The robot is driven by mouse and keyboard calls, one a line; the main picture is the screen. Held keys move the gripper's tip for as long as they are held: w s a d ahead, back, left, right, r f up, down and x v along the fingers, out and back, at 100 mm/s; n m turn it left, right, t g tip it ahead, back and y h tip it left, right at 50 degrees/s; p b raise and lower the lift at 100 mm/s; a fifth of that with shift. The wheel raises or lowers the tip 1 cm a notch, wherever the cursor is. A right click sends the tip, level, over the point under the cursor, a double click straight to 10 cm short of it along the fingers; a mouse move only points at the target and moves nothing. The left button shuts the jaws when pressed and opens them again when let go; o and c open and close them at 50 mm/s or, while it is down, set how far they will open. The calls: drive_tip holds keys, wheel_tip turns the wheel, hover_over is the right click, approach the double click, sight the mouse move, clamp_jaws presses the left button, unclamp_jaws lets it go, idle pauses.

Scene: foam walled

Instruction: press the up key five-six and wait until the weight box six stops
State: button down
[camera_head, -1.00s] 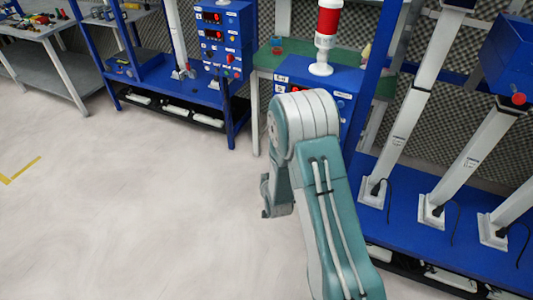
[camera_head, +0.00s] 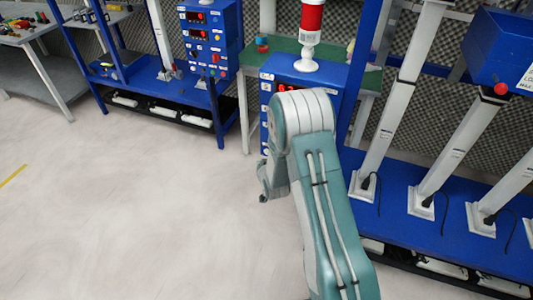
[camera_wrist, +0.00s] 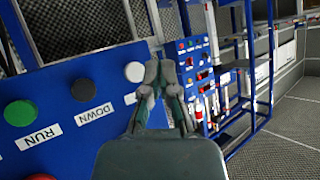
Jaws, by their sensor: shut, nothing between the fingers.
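A blue control box (camera_head: 330,78) with a red digital display stands partly behind my arm in the head view. In the wrist view its slanted panel (camera_wrist: 60,130) fills the left side, with a green button (camera_wrist: 20,113) above "RUN", a dark button (camera_wrist: 83,90) above "DOWN" and a white button (camera_wrist: 134,72). No up-key label is readable. My gripper (camera_wrist: 161,72) is shut and empty, close to the right of the white button; I cannot tell whether they touch. A blue weight box (camera_head: 500,55) hangs on a white post at upper right; its number is unreadable.
A red-and-white beacon (camera_head: 310,25) stands on the control box. White posts rise from a blue base (camera_head: 385,228) at right. Another blue panel unit (camera_head: 208,45) and a cluttered table (camera_head: 25,35) are at left. The pale floor (camera_head: 130,210) is open.

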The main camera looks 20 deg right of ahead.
drive_tip(key=shift+w+d, duration=0.85)
drive_tip(key=shift+w, duration=0.3)
idle(0.6)
drive_tip(key=shift+w+d+r, duration=0.1)
drive_tip(key=shift+w+d, duration=0.2)
